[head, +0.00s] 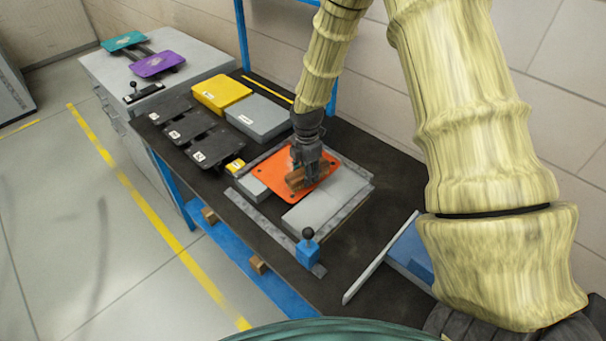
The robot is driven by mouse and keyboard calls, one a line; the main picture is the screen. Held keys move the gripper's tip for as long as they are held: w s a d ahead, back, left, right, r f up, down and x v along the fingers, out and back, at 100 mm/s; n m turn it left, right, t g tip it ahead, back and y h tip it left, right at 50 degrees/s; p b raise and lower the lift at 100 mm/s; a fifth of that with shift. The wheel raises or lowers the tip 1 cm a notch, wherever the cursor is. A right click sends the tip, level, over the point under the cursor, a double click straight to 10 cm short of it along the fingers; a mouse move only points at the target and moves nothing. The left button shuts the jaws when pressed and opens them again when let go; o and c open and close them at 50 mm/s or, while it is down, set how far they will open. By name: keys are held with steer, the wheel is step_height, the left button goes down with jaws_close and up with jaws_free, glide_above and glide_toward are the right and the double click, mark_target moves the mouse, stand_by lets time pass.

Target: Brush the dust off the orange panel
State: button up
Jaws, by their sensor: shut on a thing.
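The orange panel (269,168) lies on a grey block fixture on the black workbench, with dark holes near its corners. My gripper (306,176) is over the panel's right part, pointing down, and is shut on a brown wooden brush (297,178). The brush is low over the panel and looks to be at its surface; its bristles are mostly hidden. A greyish smear that may be dust shows beside the brush. My gripper and wrist hide the panel's upper right part.
Grey rails and a grey block (325,200) border the panel. A blue clamp with a black knob (307,248) stands at the bench front. A yellow box (221,93), a grey box (258,117) and black holders (196,135) are at left.

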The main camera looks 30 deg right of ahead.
mark_target(286, 166)
steer(key=shift+w+a+r, duration=0.1)
steer(key=shift+w+a, duration=0.15)
steer(key=shift+w, duration=0.5)
steer(key=shift+w+a+r, duration=0.1)
steer(key=shift+w+a, duration=0.15)
steer(key=shift+w, duration=0.45)
steer(key=shift+w+a+f, duration=0.1)
steer(key=shift+w+a, duration=0.15)
steer(key=shift+w, duration=0.5)
steer(key=shift+w+a+f, duration=0.1)
steer(key=shift+w+a, duration=0.15)
steer(key=shift+w, duration=0.5)
steer(key=shift+w+a+p, duration=0.15)
steer(key=shift+w+a, duration=0.1)
steer(key=shift+w, duration=0.5)
steer(key=shift+w+a+p, duration=0.15)
steer(key=shift+w+a, duration=0.1)
steer(key=shift+w, duration=0.45)
steer(key=shift+s+d+f+p, duration=0.1)
steer(key=shift+s+d+p, duration=0.15)
steer(key=shift+s, duration=0.6)
steer(key=shift+s+d+p, duration=0.2)
steer(key=shift+s+d, duration=0.05)
steer(key=shift+s, duration=0.55)
steer(key=shift+s+d+p, duration=0.25)
steer(key=shift+s+d, duration=0.05)
steer(key=shift+s, duration=0.45)
steer(key=shift+s+d+p, duration=0.25)
steer(key=shift+s, duration=0.45)
